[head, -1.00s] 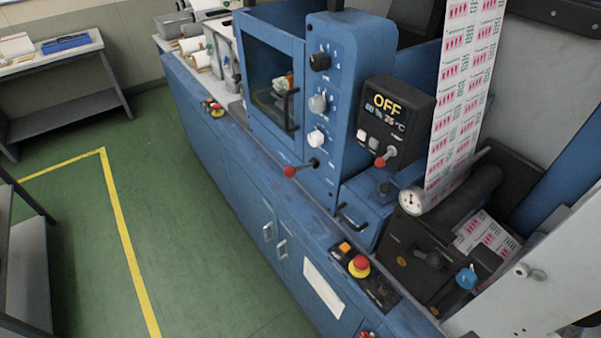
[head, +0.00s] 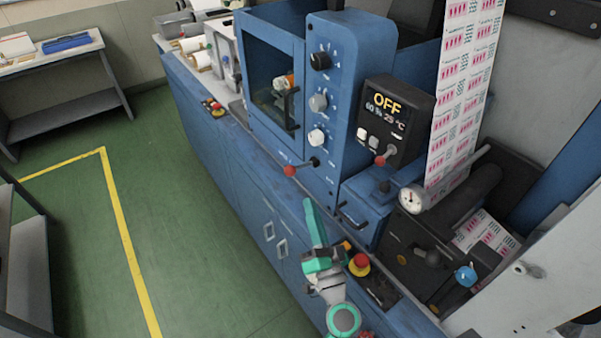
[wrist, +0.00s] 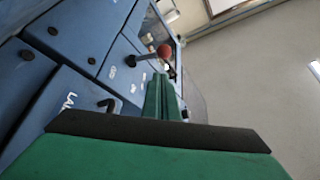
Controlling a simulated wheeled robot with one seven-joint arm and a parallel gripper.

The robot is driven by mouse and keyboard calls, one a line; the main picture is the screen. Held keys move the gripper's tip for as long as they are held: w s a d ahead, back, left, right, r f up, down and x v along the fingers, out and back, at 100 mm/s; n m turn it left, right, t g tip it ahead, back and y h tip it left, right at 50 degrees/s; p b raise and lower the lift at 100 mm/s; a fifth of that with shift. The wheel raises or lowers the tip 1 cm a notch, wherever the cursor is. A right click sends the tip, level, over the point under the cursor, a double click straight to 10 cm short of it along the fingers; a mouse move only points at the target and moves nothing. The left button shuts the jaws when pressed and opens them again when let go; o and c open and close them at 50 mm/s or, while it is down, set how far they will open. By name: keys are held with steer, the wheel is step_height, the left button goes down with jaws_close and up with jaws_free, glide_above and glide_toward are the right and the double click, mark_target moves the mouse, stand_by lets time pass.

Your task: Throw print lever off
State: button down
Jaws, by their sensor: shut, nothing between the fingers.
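A lever with a red ball knob (head: 290,171) sticks out from the lower front of the blue control column (head: 333,110). In the wrist view a lever with a red ball (wrist: 164,50) stands out from a blue panel, just beyond my fingertips. My green gripper (head: 308,203) is shut and empty. In the head view its tip appears a little below and right of the red knob, apart from it. A second red-knobbed lever (head: 381,160) sits under the dark display box (head: 397,108), which reads OFF.
A red mushroom button (head: 359,264) on a yellow base sits right beside my arm on the machine's ledge. A black handle (head: 352,216) juts out right of my fingertips. The green floor in front of the machine is open.

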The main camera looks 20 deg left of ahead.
mark_target(301, 166)
steer(key=shift+w+a+r, duration=0.1)
steer(key=shift+r, duration=0.2)
steer(key=shift+w, duration=0.1)
steer(key=x, duration=1)
